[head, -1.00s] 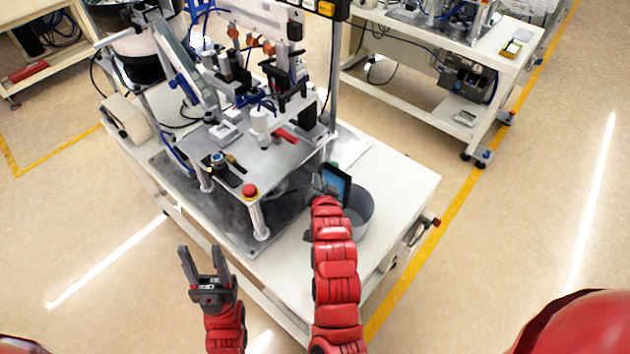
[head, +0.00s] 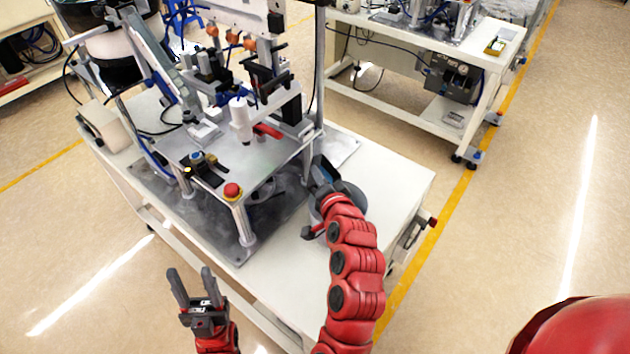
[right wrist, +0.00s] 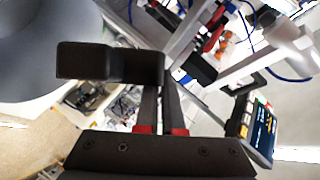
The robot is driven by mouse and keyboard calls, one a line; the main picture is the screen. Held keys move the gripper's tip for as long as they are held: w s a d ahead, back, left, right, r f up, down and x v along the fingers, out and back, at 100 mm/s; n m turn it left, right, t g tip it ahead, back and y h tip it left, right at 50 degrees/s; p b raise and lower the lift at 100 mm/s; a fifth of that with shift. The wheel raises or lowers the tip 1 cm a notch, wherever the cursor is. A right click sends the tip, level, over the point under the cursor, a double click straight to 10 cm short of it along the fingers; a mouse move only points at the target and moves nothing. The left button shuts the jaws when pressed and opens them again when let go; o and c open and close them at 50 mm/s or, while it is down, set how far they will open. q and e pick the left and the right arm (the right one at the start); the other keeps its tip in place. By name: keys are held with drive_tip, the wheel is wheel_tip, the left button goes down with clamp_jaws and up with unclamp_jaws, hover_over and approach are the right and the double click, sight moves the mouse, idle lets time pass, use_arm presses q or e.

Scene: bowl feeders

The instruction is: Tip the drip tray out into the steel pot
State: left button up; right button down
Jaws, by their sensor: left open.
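Whatever the tray holds cannot be seen. My left gripper (head: 193,288) is open and empty, in front of the bench.
The feeder machine's metal platform (head: 235,165), with a red button (head: 232,190) on its corner, stands left of the pot. A post rises close behind the tray. The white bench top (head: 400,180) is clear to the right of the pot. A screen panel (right wrist: 262,130) shows in the wrist view.

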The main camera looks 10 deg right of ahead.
drive_tip(key=shift+s+d+r+m+t+y+b, duration=0.15)
drive_tip(key=shift+d+m+t+y+b, duration=0.35)
drive_tip(key=shift+b, duration=1)
drive_tip(key=shift+s+d+r+m+b, duration=0.1)
drive_tip(key=shift+d+r+m+b, duration=0.15)
drive_tip(key=shift+d+m+b, duration=0.2)
idle(1.6)
